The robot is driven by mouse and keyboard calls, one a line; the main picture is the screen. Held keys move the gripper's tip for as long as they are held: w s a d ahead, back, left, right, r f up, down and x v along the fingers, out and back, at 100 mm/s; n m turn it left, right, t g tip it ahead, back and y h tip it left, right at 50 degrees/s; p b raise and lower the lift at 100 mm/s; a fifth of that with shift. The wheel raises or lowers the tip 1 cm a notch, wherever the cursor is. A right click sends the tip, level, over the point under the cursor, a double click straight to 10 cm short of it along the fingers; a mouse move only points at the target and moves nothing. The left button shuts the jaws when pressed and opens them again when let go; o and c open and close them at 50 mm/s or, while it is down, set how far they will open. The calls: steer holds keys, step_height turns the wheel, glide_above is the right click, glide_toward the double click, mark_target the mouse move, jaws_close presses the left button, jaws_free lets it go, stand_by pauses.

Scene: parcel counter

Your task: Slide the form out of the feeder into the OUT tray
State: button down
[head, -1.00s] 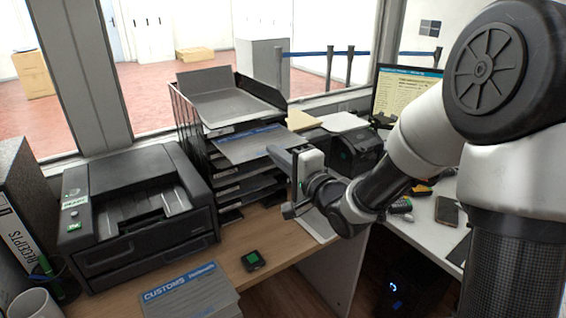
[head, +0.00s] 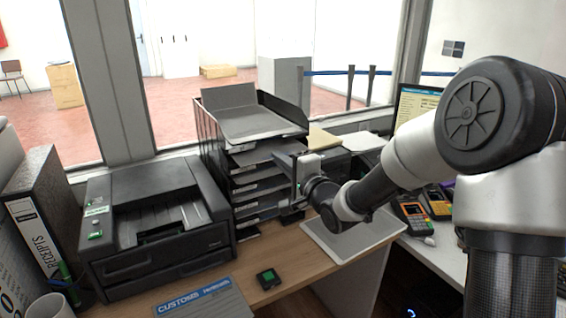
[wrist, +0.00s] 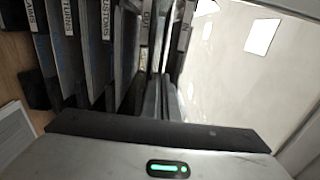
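The feeder, a black desktop machine (head: 205,235), stands at the left of the desk in the head view; no form clearly shows in it. A black stack of trays (head: 208,140) stands right of it. My gripper (wrist: 162,100) is at the front of the stack, just below the top tray (head: 255,127). Its two dark fingers lie close together; whether they hold a thin sheet is unclear. No form is clearly visible between them.
A RECEIPTS binder (head: 40,215) stands left. A pale flat panel (head: 350,235) and card terminals (head: 413,215) are at right.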

steer(key=c, duration=1.8)
jaws_free()
steer(key=shift+o, duration=0.2)
steer(key=shift+f, duration=0.15)
steer(key=shift+f+b, duration=0.7)
steer(key=shift+f, duration=0.15)
steer(key=shift+p+v, duration=0.4)
steer(key=shift+v, duration=1.85)
steer(key=shift+c, duration=0.2)
